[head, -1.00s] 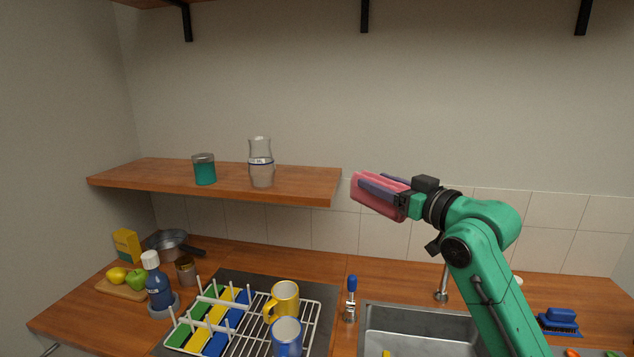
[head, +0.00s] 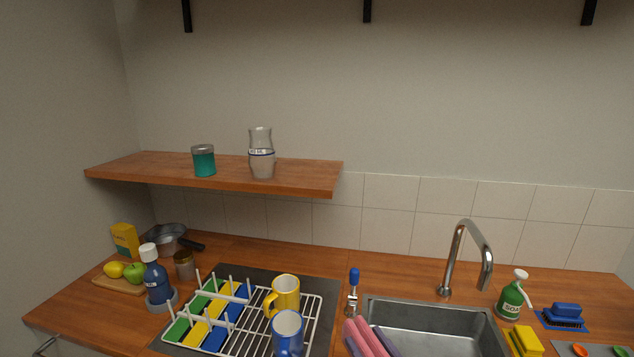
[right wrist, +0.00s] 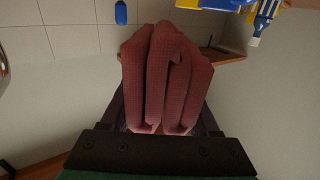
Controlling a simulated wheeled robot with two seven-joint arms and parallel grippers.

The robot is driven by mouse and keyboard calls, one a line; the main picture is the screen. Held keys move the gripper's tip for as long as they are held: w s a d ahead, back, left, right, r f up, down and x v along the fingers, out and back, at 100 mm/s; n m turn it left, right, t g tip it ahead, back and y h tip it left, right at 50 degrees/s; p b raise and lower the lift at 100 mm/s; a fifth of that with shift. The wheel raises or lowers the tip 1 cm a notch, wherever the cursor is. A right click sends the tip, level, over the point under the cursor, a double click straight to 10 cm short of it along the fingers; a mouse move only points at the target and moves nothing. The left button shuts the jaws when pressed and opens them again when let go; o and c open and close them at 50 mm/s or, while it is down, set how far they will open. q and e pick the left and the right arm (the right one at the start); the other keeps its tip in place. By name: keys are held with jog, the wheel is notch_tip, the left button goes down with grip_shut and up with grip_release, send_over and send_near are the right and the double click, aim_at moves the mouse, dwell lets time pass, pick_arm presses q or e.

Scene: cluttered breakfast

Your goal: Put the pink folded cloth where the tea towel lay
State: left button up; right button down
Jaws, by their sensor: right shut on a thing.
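The pink folded cloth (head: 362,338) shows at the bottom edge of the head view, in front of the sink's left side. It fills the middle of the right wrist view (right wrist: 165,75), with its thick folds pointing away from the wrist. My right gripper (right wrist: 163,112) is shut on the cloth, with a dark finger on each side. In the head view only a purple-grey finger of it shows beside the cloth; the rest is below the frame. My left gripper is out of view. I see no tea towel in these frames.
The wooden wall shelf (head: 300,178) holds a teal jar (head: 203,161) and a glass carafe (head: 261,155); its right part is bare. Below are a dish rack (head: 318,312) with yellow and blue mugs, the sink (head: 440,310), a tall tap (head: 451,262) and a soap bottle (head: 512,297).

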jog(key=s+d+f+m+h, duration=0.2)
jog(key=s+d+f+h, duration=0.1)
jog(key=s+f, duration=0.2)
jog(key=s+d+f+m+t+h, duration=0.1)
jog(key=s+d+f+m+h, duration=0.1)
jog(key=s+d+f+h, duration=0.1)
notch_tip(320, 180, down, 4)
jog(key=s+d, duration=0.1)
jog(key=s, duration=0.1)
jog(key=shift+s+r+h+b, duration=0.25)
jog(key=shift+s+h+b, duration=0.15)
jog(key=shift+d+r, duration=0.1)
jog(key=shift+d, duration=0.1)
